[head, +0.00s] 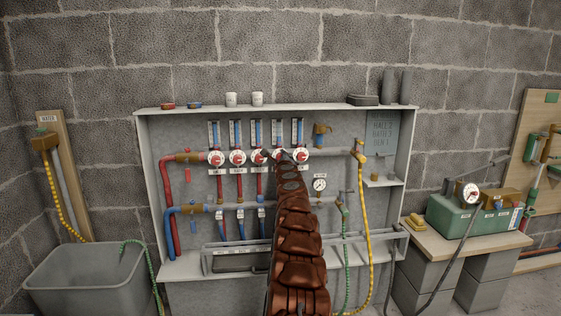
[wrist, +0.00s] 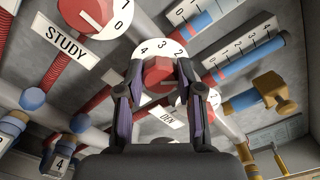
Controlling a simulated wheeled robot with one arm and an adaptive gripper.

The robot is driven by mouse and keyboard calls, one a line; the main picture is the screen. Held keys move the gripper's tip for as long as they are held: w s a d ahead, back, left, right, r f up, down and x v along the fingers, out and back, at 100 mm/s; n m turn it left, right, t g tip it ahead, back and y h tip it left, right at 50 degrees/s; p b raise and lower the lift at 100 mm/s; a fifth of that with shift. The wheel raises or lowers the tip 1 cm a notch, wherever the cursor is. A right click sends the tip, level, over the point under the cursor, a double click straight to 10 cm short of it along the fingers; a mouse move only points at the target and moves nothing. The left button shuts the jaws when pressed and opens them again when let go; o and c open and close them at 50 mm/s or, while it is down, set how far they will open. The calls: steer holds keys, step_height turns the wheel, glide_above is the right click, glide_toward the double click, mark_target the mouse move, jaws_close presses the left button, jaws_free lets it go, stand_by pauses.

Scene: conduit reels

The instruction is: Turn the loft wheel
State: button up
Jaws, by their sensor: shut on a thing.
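A row of red wheels on white numbered dials runs along the upper pipe of the wall cabinet. My gripper (wrist: 158,76) is shut on one red wheel (wrist: 157,70), with a finger on each side. Its white dial (wrist: 147,50) shows the numbers 4, 3 and 2 around the top. In the head view my arm covers most of this wheel, the fourth from the left. A STUDY label (wrist: 65,40) belongs to the neighbouring wheel (wrist: 92,10). A label ending in "EN" (wrist: 168,117) shows between the fingers. No label reading loft is legible.
Clear gauge tubes with blue fill (wrist: 240,98) stand close around the gripper. A brass valve (wrist: 265,92) and a round pressure gauge (head: 320,184) are to the right. A grey tub (head: 85,280) and a green box (head: 470,215) flank the cabinet (head: 408,150).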

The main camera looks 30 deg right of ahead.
steer(key=n+b, duration=0.2)
steer(key=n, duration=0.6)
steer(key=n+b, duration=0.2)
steer(key=n, duration=0.7)
steer(key=n+b, duration=0.2)
steer(key=n, duration=0.6)
steer(key=shift+d+f+n, duration=0.1)
steer(key=shift+f+n, duration=0.2)
steer(key=shift+f, duration=0.05)
steer(key=o, duration=1.2)
steer(key=shift+c, duration=0.2)
